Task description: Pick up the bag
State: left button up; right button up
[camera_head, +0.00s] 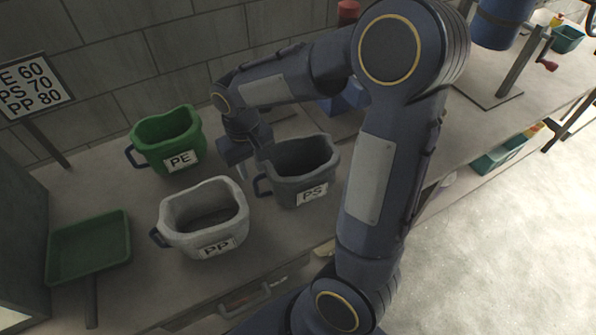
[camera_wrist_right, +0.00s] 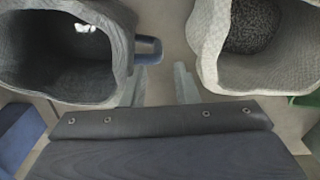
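Three soft bag-like containers with blue handles stand on the counter: a green one labelled PE (camera_head: 168,142), a pale one labelled PP (camera_head: 203,218) and a dark grey one labelled PS (camera_head: 300,172). My right gripper (camera_head: 242,172) hangs between the PP and PS bags, close to the PS bag's handle (camera_head: 262,187). In the wrist view its two fingers (camera_wrist_right: 161,86) are apart with nothing between them. There the PS bag (camera_wrist_right: 62,50) is at left, its handle (camera_wrist_right: 148,49) just beyond the left finger. The PP bag (camera_wrist_right: 212,40) is at right, with speckled grains inside. My left gripper is not in view.
A green scoop tray (camera_head: 90,245) lies at the left of the counter. A sign (camera_head: 33,85) listing PE 60, PS 70, PP 80 stands behind. A blue object (camera_head: 345,100) is partly hidden behind my arm. The block wall closes off the back.

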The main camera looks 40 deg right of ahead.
aim_at(255, 183)
jog(key=f, duration=0.3)
jog(key=f+p, duration=0.1)
jog(key=f, duration=0.3)
jog(key=shift+w+d+f, duration=0.1)
jog(key=shift+d+f, duration=0.1)
jog(key=shift+f, duration=0.05)
grip_shut()
jog(key=shift+r, duration=0.1)
